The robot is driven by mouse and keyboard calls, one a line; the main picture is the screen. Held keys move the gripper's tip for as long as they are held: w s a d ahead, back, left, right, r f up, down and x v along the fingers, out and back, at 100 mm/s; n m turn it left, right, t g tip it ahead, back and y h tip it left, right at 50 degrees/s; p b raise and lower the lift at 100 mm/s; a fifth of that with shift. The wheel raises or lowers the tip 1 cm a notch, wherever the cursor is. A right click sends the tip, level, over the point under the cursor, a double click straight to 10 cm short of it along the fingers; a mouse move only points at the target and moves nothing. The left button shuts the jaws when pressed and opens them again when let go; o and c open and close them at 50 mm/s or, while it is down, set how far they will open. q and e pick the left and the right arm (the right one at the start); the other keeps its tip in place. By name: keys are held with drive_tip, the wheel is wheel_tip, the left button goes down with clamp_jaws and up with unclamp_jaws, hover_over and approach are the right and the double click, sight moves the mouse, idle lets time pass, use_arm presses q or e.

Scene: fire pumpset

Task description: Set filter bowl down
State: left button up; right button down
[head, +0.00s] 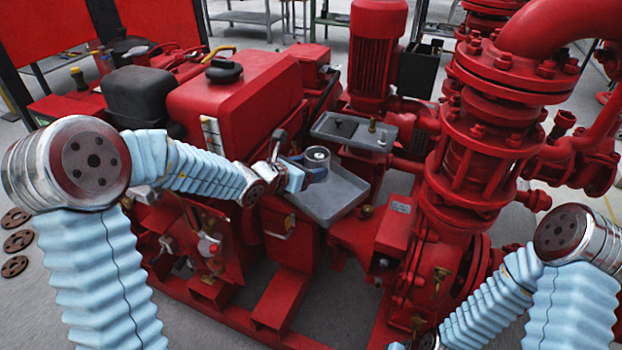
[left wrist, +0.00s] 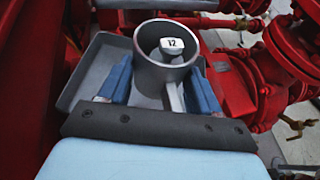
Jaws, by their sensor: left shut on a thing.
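The filter bowl (head: 317,156) is a grey metal cup. In the left wrist view the bowl (left wrist: 150,72) stands open side up, with a white piece marked 12 (left wrist: 172,45) showing at its mouth. My left gripper (head: 305,170) is shut on the bowl, with its blue fingers on either side of it. The bowl is over the back left part of a grey tray (head: 335,200), which also shows in the left wrist view (left wrist: 82,82). Whether its base touches the tray is hidden. My right gripper's fingers are below the picture's bottom edge.
A second, smaller grey tray (head: 370,142) with a small brass part stands just behind. A red tank (head: 235,95) is to the left and a tall red flanged pipe (head: 470,150) to the right. The front of the lower tray is bare.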

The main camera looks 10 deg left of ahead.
use_arm(q)
drive_tip(key=w+f, duration=0.1)
drive_tip(key=f, duration=0.1)
drive_tip(key=w+f, duration=0.1)
drive_tip(key=w, duration=0.1)
drive_tip(key=shift+a+f, duration=0.15)
drive_tip(key=shift+f, duration=0.25)
drive_tip(key=shift+w+f, duration=0.2)
drive_tip(key=shift+f, duration=1.55)
drive_tip(key=shift+f, duration=0.1)
drive_tip(key=o, duration=1.2)
